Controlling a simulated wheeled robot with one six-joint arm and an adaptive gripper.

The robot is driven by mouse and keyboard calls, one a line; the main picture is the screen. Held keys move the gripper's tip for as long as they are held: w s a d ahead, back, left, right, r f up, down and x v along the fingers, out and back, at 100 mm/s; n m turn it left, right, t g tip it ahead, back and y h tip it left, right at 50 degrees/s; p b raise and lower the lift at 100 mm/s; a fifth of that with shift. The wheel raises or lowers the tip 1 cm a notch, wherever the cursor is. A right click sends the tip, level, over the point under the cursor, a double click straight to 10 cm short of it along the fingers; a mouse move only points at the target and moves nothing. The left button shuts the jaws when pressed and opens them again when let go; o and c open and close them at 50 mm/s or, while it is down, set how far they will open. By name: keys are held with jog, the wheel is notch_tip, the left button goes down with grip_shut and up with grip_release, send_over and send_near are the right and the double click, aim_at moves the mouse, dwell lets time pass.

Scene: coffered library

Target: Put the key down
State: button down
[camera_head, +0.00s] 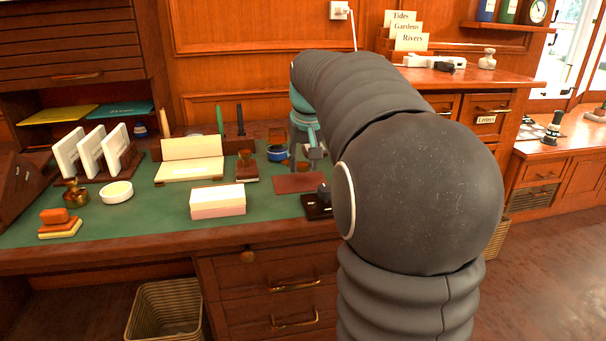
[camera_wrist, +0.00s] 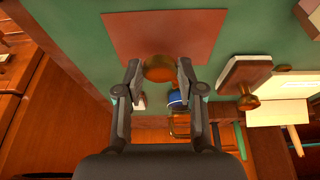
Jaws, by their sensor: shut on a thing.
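My gripper (camera_wrist: 160,76) is shut on a rounded brass-coloured piece, the visible part of the key (camera_wrist: 159,66), held between both fingertips. The rest of the key is hidden or cannot be made out. In the head view my gripper (camera_head: 307,150) points down over the green desk top, just behind a flat red-brown mat (camera_head: 300,184). In the wrist view the mat (camera_wrist: 165,28) lies beyond the fingertips, and the key overlaps its near edge. I cannot tell whether the key touches the surface.
A blue-rimmed jar (camera_head: 277,154) and a wooden-handled stamp (camera_head: 246,168) stand close left of my gripper. A white-and-pink block (camera_head: 217,201), an open card holder (camera_head: 190,168) and a white round dish (camera_head: 116,192) lie further left. A small dark object (camera_head: 317,206) sits before the mat.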

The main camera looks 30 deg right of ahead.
aim_at(305, 168)
jog(key=shift+f, duration=1.55)
jog(key=shift+f, duration=0.2)
jog(key=c, duration=0.7)
grip_release()
jog(key=v, duration=1.2)
jog(key=shift+s+r+p, duration=0.1)
jog(key=shift+r+p, duration=0.1)
jog(key=shift+p, duration=0.2)
jog(key=s+a+f+n, duration=0.1)
jog(key=s+a+f, duration=0.4)
jog(key=s+f, duration=0.1)
jog(key=s+a+f+n+t, duration=0.1)
jog(key=s+a+f, duration=0.4)
jog(key=s, duration=0.4)
jog(key=s+a+f+n+t+y, duration=0.1)
jog(key=s+a+f, duration=0.5)
jog(key=s+f, duration=0.1)
jog(key=shift+s+a+f, duration=0.1)
jog(key=shift+s+a, duration=0.05)
jog(key=shift+s, duration=0.4)
